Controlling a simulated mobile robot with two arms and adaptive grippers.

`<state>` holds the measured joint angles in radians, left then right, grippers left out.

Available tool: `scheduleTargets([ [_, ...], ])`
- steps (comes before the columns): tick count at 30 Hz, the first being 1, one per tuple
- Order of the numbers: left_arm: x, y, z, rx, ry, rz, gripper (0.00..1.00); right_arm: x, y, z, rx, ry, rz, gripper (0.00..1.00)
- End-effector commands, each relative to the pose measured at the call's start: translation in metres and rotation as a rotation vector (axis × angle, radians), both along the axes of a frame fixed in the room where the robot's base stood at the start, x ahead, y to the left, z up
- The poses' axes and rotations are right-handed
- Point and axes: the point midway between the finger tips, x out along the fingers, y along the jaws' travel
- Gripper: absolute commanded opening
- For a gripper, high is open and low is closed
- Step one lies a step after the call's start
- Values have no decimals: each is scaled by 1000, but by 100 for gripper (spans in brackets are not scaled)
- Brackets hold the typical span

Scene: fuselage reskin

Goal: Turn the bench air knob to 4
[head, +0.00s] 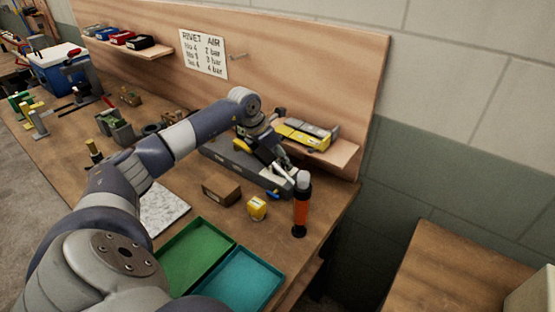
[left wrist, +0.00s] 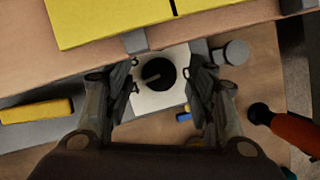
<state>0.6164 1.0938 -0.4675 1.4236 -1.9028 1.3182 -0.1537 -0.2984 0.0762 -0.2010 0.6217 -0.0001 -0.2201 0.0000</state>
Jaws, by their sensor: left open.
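The bench air knob (left wrist: 158,74) is a round black knob with a pale pointer line, set on a white plate (left wrist: 150,102), in the left wrist view. In the head view my left gripper (head: 279,161) is over the right end of the grey bench unit (head: 235,158), and the knob is hidden there. My right gripper is not in view.
A shelf (head: 335,152) with yellow and grey boxes is just behind the gripper. An orange-handled tool (head: 301,212) stands in front. A brown block (head: 221,191), a yellow item (head: 257,208) and green (head: 197,255) and teal (head: 243,280) trays are nearby. A RIVET AIR sign (head: 203,54) hangs behind.

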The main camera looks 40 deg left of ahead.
Motion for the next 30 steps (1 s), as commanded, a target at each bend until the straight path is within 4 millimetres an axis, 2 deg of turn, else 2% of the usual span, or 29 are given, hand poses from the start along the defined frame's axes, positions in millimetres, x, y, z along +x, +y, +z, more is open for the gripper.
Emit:
scheduleTargets([
  [4, 3, -1, -7, 1, 1, -1, 50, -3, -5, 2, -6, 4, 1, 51],
  [12, 3, -1, -9, 1, 1, -1, 48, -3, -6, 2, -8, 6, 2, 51],
  [18, 3, -1, -8, 1, 1, -1, 7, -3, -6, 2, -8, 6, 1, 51],
  [23, 3, -1, -8, 2, 1, 7, 7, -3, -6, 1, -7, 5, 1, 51],
  [30, 3, -2, -9, 2, 1, 109, 7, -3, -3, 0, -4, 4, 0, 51],
])
